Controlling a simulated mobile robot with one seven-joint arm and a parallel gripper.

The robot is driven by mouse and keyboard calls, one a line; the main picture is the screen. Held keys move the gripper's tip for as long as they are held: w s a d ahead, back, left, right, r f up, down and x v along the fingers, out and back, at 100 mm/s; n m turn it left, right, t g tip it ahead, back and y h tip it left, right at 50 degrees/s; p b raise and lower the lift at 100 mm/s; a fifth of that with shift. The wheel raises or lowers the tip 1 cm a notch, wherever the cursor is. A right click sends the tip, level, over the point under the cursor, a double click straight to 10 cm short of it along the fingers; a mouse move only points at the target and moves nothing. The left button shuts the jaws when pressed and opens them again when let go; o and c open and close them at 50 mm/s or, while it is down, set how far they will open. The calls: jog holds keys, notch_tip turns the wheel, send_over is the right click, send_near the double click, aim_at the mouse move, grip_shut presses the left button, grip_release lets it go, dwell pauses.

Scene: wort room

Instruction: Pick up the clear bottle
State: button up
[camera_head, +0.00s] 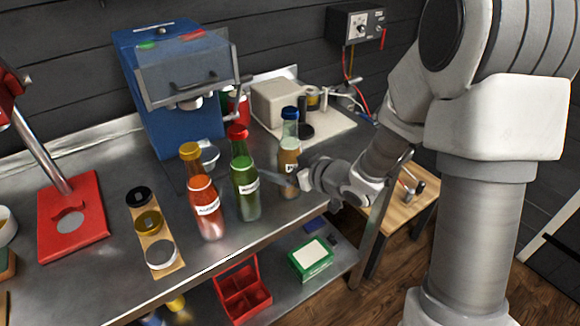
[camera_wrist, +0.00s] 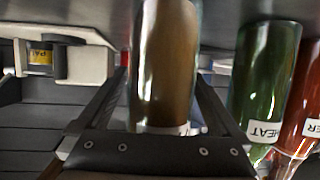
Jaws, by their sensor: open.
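The clear bottle (camera_head: 289,153) has a blue cap and brownish contents, and stands upright on the steel bench. My gripper (camera_head: 279,181) reaches in low from the right at the bottle's lower body. In the wrist view the clear bottle (camera_wrist: 166,50) fills the middle, with one open finger of my gripper (camera_wrist: 163,82) on each side. Whether either finger touches the glass is not clear. In the head view the gripper partly hides the bottle's lower part.
A green bottle (camera_head: 243,175) with a red cap stands close to the left, and an orange-red bottle (camera_head: 204,205) beyond it. Behind are a blue machine (camera_head: 170,120) and a cream block (camera_head: 277,101) on a pale board. A wooden table (camera_head: 408,213) stands at right.

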grip_shut()
dwell(0.5)
jog(key=shift+r, duration=0.1)
